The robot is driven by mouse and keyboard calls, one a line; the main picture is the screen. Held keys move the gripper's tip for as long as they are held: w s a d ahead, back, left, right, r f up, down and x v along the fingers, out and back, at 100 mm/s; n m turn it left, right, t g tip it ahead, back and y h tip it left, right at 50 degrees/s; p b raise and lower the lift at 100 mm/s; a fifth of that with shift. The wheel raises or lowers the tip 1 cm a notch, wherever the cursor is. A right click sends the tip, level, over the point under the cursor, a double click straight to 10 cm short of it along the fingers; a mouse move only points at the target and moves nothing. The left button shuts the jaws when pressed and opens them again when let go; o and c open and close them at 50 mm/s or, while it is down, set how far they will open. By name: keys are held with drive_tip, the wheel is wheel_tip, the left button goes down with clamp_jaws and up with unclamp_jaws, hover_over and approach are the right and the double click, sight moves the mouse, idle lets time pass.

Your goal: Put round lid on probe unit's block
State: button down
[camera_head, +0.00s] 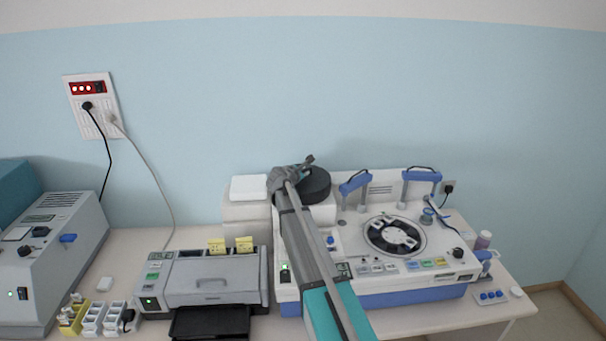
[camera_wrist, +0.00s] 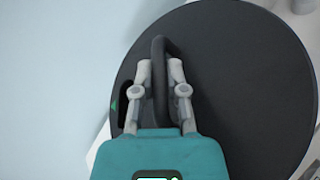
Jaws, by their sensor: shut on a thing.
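The round lid (camera_head: 318,186) is a dark, flat disc at the back left of the white machine, partly hidden by my arm. In the wrist view the lid (camera_wrist: 245,95) fills most of the picture. My gripper (camera_wrist: 160,72) is shut on its upright loop handle (camera_wrist: 160,95), one finger on each side. The gripper also shows in the head view (camera_head: 306,163), over the lid's left part. The machine carries a round dark well with a white rotor (camera_head: 394,236), which is uncovered. I cannot tell which part is the probe unit's block, or whether the lid touches anything below.
Two blue-and-white hinged arms (camera_head: 354,184) (camera_head: 421,177) stand behind the rotor. A white box (camera_head: 249,188) stands left of the lid. A grey printer-like device (camera_head: 215,277) is at the front left. The wall (camera_head: 220,110) is close behind.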

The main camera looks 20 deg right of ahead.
drive_tip(key=c, duration=0.7)
unclamp_jaws()
drive_tip(key=p+v, duration=0.3)
drive_tip(key=v, duration=0.9)
drive_tip(key=shift+p, duration=0.4)
drive_tip(key=shift+s+f, duration=0.1)
